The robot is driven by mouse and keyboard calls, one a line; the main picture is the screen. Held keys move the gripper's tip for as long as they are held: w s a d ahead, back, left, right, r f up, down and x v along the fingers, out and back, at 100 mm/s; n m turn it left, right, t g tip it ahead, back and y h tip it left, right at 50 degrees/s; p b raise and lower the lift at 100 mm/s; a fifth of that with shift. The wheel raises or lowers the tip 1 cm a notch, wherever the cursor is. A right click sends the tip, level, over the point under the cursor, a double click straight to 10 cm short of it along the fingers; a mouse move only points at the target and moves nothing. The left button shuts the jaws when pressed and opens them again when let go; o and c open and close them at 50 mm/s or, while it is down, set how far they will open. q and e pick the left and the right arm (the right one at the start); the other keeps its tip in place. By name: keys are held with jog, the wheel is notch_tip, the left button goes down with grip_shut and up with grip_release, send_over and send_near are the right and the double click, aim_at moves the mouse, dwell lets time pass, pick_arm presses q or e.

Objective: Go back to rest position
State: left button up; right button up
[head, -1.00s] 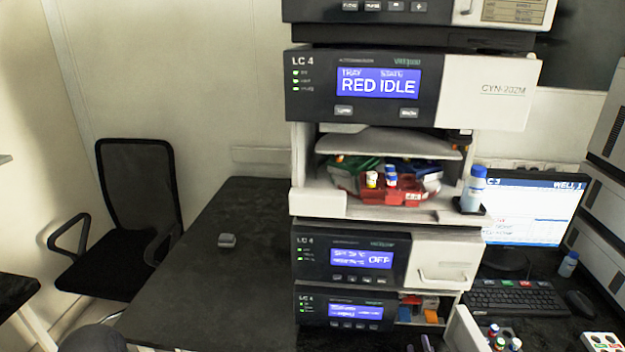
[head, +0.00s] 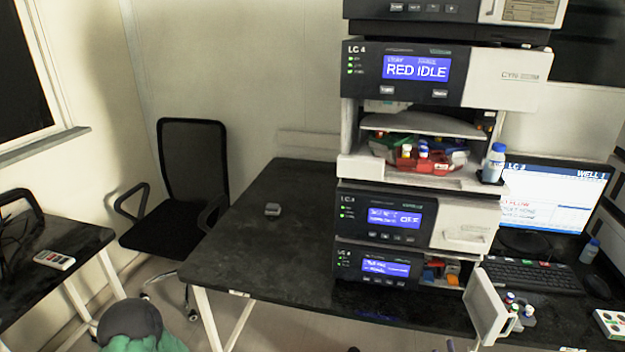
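Neither of my grippers can be made out in the head view. The LC 4 column stack (head: 360,175) stands on the dark bench (head: 290,225). Its upper module (head: 445,75) has a blue screen reading RED IDLE. Below it, an open bay holds a red tray (head: 408,161) with small capped vials in it. Two lower modules have blue screens, the upper one reading OFF. A small open door or drawer front (head: 489,303) juts out at the lower right, with several vials beside it.
A black chair (head: 190,165) stands left of the bench. A second dark table (head: 50,245) with a white handheld device (head: 54,260) is at far left. A dark round object (head: 130,322) with green below it is at lower left. A monitor (head: 553,205) and keyboard (head: 525,275) are right.

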jog(key=a+f+n+g+y+p, duration=0.25)
jog(key=a+f+n+g, duration=0.2)
jog(key=f, duration=0.35)
jog(key=a+f+n+g+y+p, duration=0.2)
jog(key=a+f+n+g+y, duration=0.25)
jog(key=f, duration=0.45)
jog(key=s+a+f+n+g+y+p, duration=0.1)
jog(key=s+a+f+n+g+p, duration=0.1)
jog(key=s+a+f+n+g, duration=0.5)
jog(key=s+a+f+n, duration=0.2)
jog(key=s+a, duration=0.2)
jog(key=s, duration=0.1)
jog(key=shift+s+g+p, duration=0.3)
jog(key=shift+g, duration=0.1)
